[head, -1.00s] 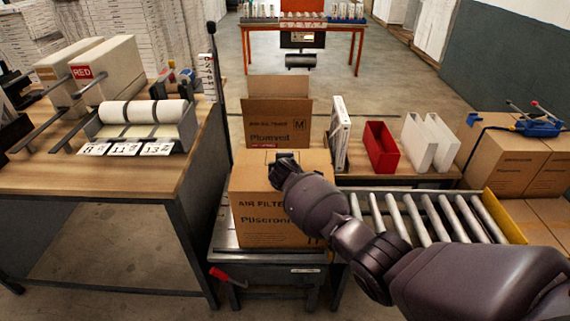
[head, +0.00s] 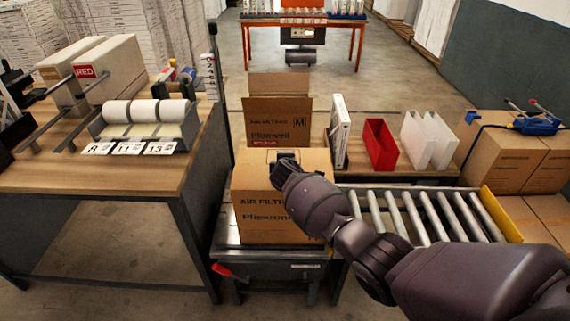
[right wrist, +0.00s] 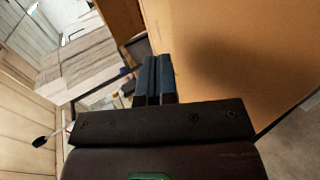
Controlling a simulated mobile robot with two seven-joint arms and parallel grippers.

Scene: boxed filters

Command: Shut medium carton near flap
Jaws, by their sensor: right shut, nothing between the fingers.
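The medium carton (head: 268,218) stands upright on the metal stand in the middle of the head view, its printed front facing me. Its far flap (head: 278,122) stands upright at the back. The near flap (head: 257,172) appears folded back over the top, lying about flat. My right gripper (head: 285,158) is over the carton's top, its arm coming from the lower right. In the right wrist view its fingers (right wrist: 153,78) are together and empty, beside a broad brown cardboard surface (right wrist: 235,55). Contact is unclear. The side flaps cannot be made out. My left gripper is not in view.
A roller conveyor (head: 425,215) adjoins the stand on the right. Behind it are a white binder (head: 339,132), a red bin (head: 380,146) and white holders (head: 428,141). A wooden table (head: 60,178) with label rolls (head: 145,110) stands left. Closed cartons (head: 500,160) are at right.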

